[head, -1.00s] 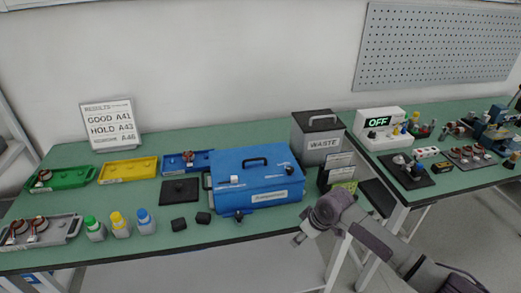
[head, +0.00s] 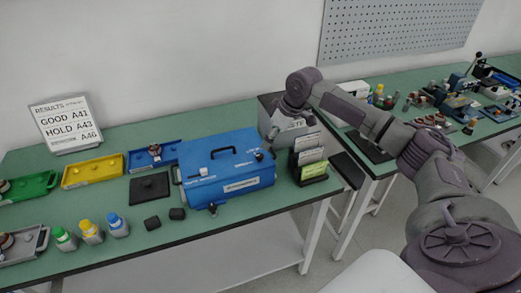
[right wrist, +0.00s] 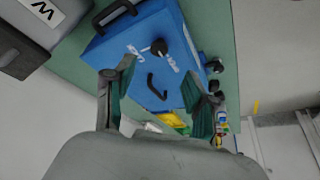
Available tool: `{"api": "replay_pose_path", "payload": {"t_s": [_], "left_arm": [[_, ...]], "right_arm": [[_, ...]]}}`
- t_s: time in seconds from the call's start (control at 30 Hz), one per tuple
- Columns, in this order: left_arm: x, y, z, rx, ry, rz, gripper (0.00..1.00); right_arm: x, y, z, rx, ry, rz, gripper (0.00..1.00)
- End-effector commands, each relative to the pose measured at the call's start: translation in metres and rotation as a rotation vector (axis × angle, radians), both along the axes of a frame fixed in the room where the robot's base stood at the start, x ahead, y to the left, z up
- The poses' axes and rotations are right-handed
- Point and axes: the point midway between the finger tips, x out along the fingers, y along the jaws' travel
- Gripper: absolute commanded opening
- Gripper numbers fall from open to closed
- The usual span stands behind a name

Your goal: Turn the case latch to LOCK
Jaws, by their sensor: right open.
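The blue case (head: 232,187) stands shut on the green bench in the head view, with a black lid handle on top. A dark latch knob (head: 259,155) sits near the right end of its lid. In the right wrist view the case (right wrist: 183,20) shows the black knob (right wrist: 158,47) with white markings beside it, too small to read. My right gripper (head: 272,136) is above the right end of the case, close to the knob. In the right wrist view the gripper (right wrist: 160,71) is open and empty, with the knob ahead between its fingers. My left gripper is not in view.
The grey waste bin (head: 268,108) stands right behind my right gripper. A card rack (head: 309,165) stands just right of the case. Bottles (head: 91,232), small black blocks and coloured trays (head: 93,171) lie to the left. A gap separates the second bench (head: 400,140).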

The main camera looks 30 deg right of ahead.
Motion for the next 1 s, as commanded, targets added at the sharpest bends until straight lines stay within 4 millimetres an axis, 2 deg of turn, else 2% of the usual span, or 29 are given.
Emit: {"api": "replay_pose_path", "payload": {"t_s": [0.2,0.4,0.53,0.8,0.87,1.0], "left_arm": [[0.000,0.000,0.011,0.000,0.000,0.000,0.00],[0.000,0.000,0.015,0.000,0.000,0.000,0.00],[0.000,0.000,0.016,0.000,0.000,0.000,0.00],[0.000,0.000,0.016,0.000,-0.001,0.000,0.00],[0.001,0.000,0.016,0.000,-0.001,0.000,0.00],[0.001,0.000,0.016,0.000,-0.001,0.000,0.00]], "right_arm": [[0.015,0.010,-0.042,0.002,0.002,-0.001,0.56],[0.024,0.015,-0.066,0.000,0.000,-0.001,0.56],[0.026,0.016,-0.074,-0.001,0.000,0.000,0.56],[0.027,0.016,-0.075,-0.001,0.000,0.000,0.56],[0.027,0.016,-0.075,-0.001,0.000,0.000,0.49],[0.027,0.016,-0.075,-0.001,0.000,0.000,0.26]]}}
